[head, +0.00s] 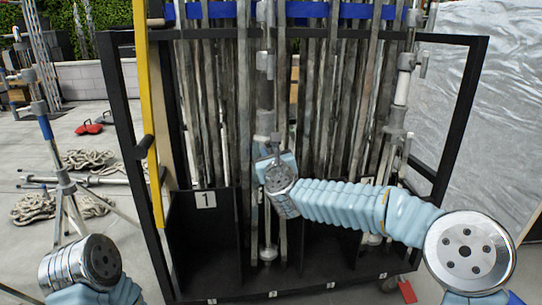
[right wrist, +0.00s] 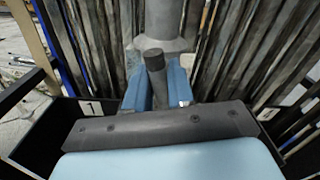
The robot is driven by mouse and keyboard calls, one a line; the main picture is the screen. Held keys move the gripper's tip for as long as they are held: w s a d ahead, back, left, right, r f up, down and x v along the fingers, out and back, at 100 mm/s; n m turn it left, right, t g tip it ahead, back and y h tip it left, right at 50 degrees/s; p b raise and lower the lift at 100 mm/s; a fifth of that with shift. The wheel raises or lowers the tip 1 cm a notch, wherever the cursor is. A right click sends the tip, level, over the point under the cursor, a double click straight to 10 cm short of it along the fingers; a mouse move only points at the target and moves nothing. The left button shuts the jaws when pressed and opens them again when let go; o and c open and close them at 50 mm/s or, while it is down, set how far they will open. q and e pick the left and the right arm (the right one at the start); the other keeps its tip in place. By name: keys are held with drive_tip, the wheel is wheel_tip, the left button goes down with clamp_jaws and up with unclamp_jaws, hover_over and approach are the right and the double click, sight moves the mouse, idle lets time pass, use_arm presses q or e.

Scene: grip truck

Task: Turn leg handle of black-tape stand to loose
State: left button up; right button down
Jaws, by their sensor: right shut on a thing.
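A grey metal stand (head: 265,120) stands upright in the black cart, in front of the poles. No black tape on it can be made out. My right gripper (head: 273,157) reaches in from the right at the stand's lower collar. In the right wrist view, my right gripper (right wrist: 158,88) has its blue fingers on either side of a short dark handle (right wrist: 154,64) and is shut on it. The handle sits in front of the stand's grey collar (right wrist: 165,45). My left arm shows at the lower left of the head view, but its gripper is out of frame.
The black cart (head: 120,120) holds many upright poles behind a blue strap (head: 340,11). Another stand (head: 400,90) is at its right side. A stand with blue tape (head: 45,127) is at the left, near coiled rope (head: 35,208). A yellow bar (head: 150,110) runs up the cart's left side.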

drive_tip(key=n, duration=0.3)
drive_tip(key=shift+a+n, duration=0.1)
drive_tip(key=shift+n, duration=0.3)
drive_tip(key=n, duration=0.3)
drive_tip(key=shift+n, duration=0.3)
drive_tip(key=n, duration=0.3)
drive_tip(key=shift+n, duration=0.3)
drive_tip(key=n+p, duration=0.1)
drive_tip(key=n, duration=0.3)
drive_tip(key=shift+n, duration=0.3)
drive_tip(key=n+p, duration=0.1)
drive_tip(key=n, duration=0.2)
drive_tip(key=shift+a+f+n, duration=0.1)
drive_tip(key=shift+n, duration=0.2)
drive_tip(key=n+p, duration=0.2)
drive_tip(key=n, duration=0.2)
drive_tip(key=shift+f+n, duration=0.1)
drive_tip(key=shift+n, duration=0.2)
drive_tip(key=n+p, duration=0.1)
drive_tip(key=n, duration=0.3)
drive_tip(key=shift+f+n+p, duration=0.15)
drive_tip(key=shift+n+p, duration=0.55)
drive_tip(key=shift+n, duration=1)
drive_tip(key=shift+d, duration=0.2)
